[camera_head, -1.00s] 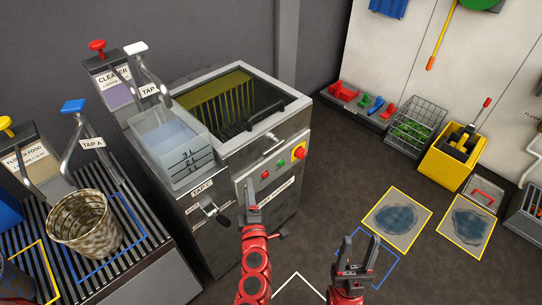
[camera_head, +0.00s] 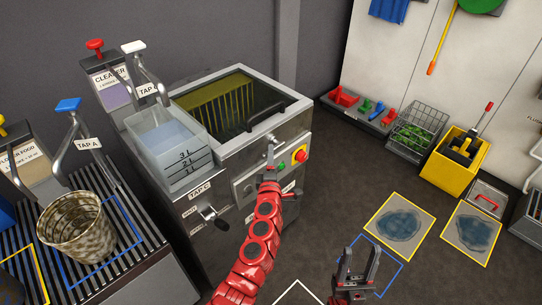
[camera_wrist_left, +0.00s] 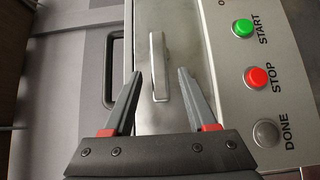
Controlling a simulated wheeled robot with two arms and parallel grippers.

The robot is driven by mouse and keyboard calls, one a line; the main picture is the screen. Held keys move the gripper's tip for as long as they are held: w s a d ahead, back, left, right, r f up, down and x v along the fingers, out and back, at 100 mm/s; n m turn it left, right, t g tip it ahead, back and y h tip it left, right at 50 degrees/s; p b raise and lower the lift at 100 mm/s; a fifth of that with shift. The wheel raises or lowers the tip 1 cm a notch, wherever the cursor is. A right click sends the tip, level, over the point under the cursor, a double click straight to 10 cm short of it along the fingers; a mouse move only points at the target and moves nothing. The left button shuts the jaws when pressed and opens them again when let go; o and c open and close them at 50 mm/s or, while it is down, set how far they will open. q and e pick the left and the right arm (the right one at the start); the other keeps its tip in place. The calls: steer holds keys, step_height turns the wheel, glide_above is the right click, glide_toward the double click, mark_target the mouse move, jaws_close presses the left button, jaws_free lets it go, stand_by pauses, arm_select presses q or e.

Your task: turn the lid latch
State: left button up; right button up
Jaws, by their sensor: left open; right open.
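The lid latch (camera_head: 271,142) is a small metal bar on the front edge of the steel machine, below the dark lid (camera_head: 232,105). In the left wrist view the latch (camera_wrist_left: 158,66) lies lengthwise, with its lower end between the fingertips. My left gripper (camera_head: 270,160) is at the machine's front by the latch. In its wrist view the left gripper (camera_wrist_left: 160,73) is open, one finger on each side of the latch, with gaps to both. My right gripper (camera_head: 361,254) is open and empty above the floor, away from the machine.
START (camera_wrist_left: 243,28), STOP (camera_wrist_left: 256,77) and DONE (camera_wrist_left: 266,133) buttons sit right of the latch. A water container (camera_head: 168,142) stands left of the lid. A woven-look bucket (camera_head: 75,228) stands on the slatted counter. Floor right of the machine is mostly open.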

arm_select(q)
steer(key=shift+w+b, duration=0.45)
steer(key=shift+w, duration=0.95)
jaws_close()
steer(key=shift+f, duration=0.1)
stand_by(0.4)
